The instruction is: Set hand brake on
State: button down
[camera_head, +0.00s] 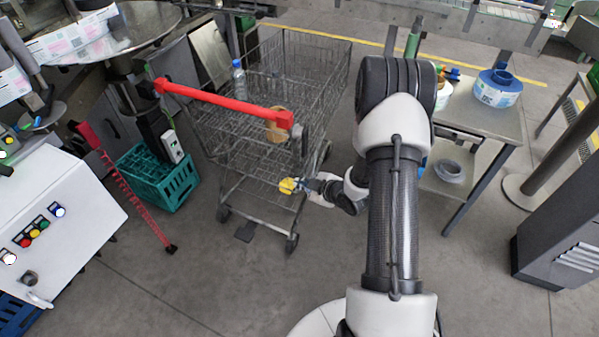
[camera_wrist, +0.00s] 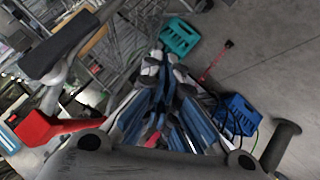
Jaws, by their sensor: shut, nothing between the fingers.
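A wire cart with a red handle bar (camera_head: 222,102) stands in the middle. A grey part (camera_head: 304,148) sits just below the right end of the bar. In the wrist view a dark grey lever-like part (camera_wrist: 62,48) shows at upper left, above a red piece (camera_wrist: 45,128). I cannot tell for sure which part is the hand brake, or its position. My gripper (camera_head: 290,186) is low at the cart's right front, below the handle's right end. It is shut and empty. A yellow piece shows at its end. Its fingers (camera_wrist: 160,62) point up the middle of the wrist view.
A green crate (camera_head: 160,178) stands left of the cart, beside a red slanted bar (camera_head: 128,192). A white control box (camera_head: 55,205) with coloured buttons is at left.

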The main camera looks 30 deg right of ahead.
jog(key=shift+s+a, duration=0.2)
jog(key=shift+s, duration=1.2)
jog(key=shift+r, duration=0.1)
jog(key=s+a+r+m+g+h, duration=0.1)
jog(key=s+r+m+g+h, duration=0.15)
jog(key=r, duration=0.85)
jog(key=s+a+r+m+g+h, duration=0.1)
jog(key=a+r+m+h, duration=0.15)
jog(key=r, duration=0.85)
jog(key=s+a+r+m+y, duration=0.1)
jog(key=s+a+r, duration=0.2)
jog(key=s, duration=0.4)
jog(key=s+a+r+m+g+y, duration=0.1)
jog(key=s+a+r+m, duration=0.1)
jog(key=s+a, duration=0.3)
jog(key=s+a+r+m+g+y, duration=0.1)
jog(key=s+a+r, duration=0.3)
jog(key=s, duration=0.7)
jog(key=shift+a+r+m, duration=0.35)
jog(key=shift+m, duration=0.25)
